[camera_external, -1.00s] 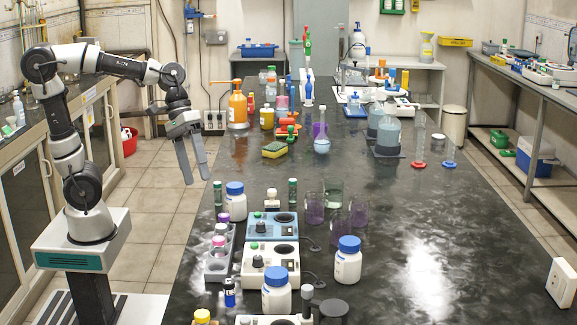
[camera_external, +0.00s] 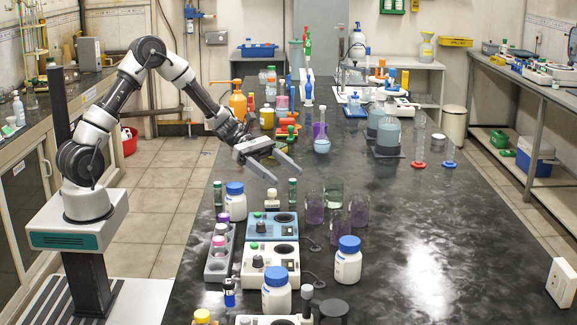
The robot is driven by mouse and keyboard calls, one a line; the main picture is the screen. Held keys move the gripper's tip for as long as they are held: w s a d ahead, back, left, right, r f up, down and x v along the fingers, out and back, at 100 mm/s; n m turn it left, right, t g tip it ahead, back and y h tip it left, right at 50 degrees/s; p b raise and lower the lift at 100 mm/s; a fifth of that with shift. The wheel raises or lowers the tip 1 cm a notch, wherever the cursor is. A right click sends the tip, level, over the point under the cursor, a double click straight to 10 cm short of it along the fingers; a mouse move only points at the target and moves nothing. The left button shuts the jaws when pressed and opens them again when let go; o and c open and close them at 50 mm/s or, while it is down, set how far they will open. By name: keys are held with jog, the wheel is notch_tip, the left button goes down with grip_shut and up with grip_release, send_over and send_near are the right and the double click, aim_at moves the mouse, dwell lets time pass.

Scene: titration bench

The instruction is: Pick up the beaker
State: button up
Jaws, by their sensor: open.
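Several glass beakers stand close together on the dark bench right of the blue-topped device. A purple-tinted beaker (camera_external: 314,208) is at the left of the group, a clear greenish beaker (camera_external: 333,193) is behind it, and another purple beaker (camera_external: 359,212) is at the right. I cannot tell which one is the task's beaker. My gripper (camera_external: 286,173) is open and empty above the bench, up and to the left of the beakers. Its fingers point right and slightly down, apart from the beakers.
White bottles with blue caps (camera_external: 347,261), a tube rack (camera_external: 219,258) and a blue-topped device (camera_external: 271,227) stand in front of and left of the beakers. The bench right of the beakers is clear.

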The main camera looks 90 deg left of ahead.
send_near(322, 201)
jog(key=shift+f+b+x, duration=0.2)
jog(key=shift+b+x, duration=0.25)
jog(key=shift+x, duration=0.65)
jog(key=b+x, duration=0.1)
jog(key=x, duration=0.4)
jog(key=shift+w+a, duration=0.15)
jog(key=c, duration=1.1)
jog(key=shift+r, duration=0.1)
